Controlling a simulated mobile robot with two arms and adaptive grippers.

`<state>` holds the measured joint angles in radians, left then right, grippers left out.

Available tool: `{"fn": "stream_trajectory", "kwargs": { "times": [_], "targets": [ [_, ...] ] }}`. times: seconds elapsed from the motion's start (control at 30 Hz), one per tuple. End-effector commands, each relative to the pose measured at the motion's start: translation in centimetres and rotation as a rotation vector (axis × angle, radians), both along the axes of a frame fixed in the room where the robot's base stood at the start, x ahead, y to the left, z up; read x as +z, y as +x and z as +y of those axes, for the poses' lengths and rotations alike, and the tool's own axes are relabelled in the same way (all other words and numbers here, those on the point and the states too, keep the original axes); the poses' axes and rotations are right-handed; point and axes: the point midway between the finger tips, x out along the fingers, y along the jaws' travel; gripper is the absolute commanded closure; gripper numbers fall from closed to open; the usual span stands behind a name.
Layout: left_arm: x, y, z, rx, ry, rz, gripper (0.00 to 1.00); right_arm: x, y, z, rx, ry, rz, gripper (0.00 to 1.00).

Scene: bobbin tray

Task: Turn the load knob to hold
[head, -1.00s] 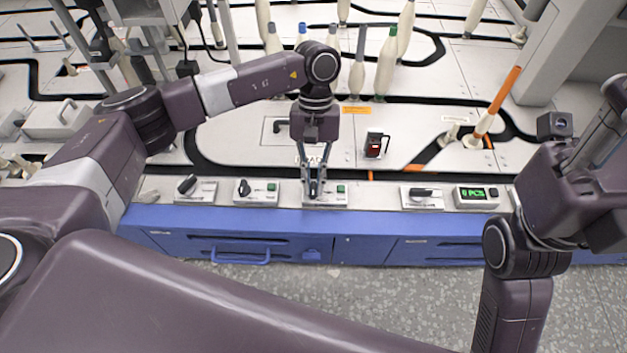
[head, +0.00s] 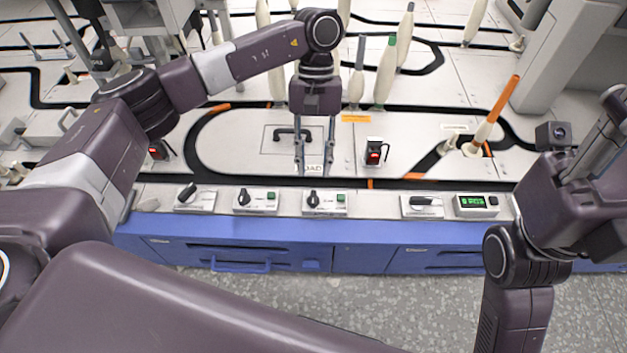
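The knob panel (head: 324,210) nearest the floor printing that reads roughly "LOAD" has a black knob (head: 313,199) with its handle pointing about straight away from me, and a green square beside it. The small lettering on the plate is too small to read. My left gripper (head: 314,171) is open and empty, pointing down just behind this knob and apart from it. Its fingers stand either side of the floor printing. My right gripper (head: 608,105) is at the right edge, away from the panels; its fingers are not clear enough to tell their state.
Similar knob plates stand at left (head: 195,203), beside it (head: 256,204) and at right (head: 422,210), near a green display (head: 476,204). A red-lit black switch (head: 375,152) stands behind. A blue drawer front (head: 260,242) runs below. Pale bobbins (head: 386,72) stand further back.

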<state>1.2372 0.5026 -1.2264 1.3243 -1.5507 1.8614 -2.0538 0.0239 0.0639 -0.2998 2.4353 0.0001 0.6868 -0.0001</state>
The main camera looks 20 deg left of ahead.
Motion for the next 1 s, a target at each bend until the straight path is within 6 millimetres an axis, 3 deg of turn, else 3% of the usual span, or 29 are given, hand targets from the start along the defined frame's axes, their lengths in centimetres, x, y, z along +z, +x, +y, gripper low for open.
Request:
{"fn": "stream_trajectory", "kwargs": {
  "times": [0.1,0.3,1.0],
  "targets": [
    [2.1,0.9,0.2,0.000,0.001,-0.002,0.72,0.0,0.0,0.0,0.000,0.000,0.000,0.60],
    [4.1,1.6,0.4,-0.001,0.000,0.001,0.72,0.0,0.0,0.0,0.000,-0.001,0.000,0.60],
    [4.4,1.7,0.5,-0.001,0.000,0.001,0.72,0.0,0.0,0.0,0.000,0.000,0.000,0.60]
  ]
}}
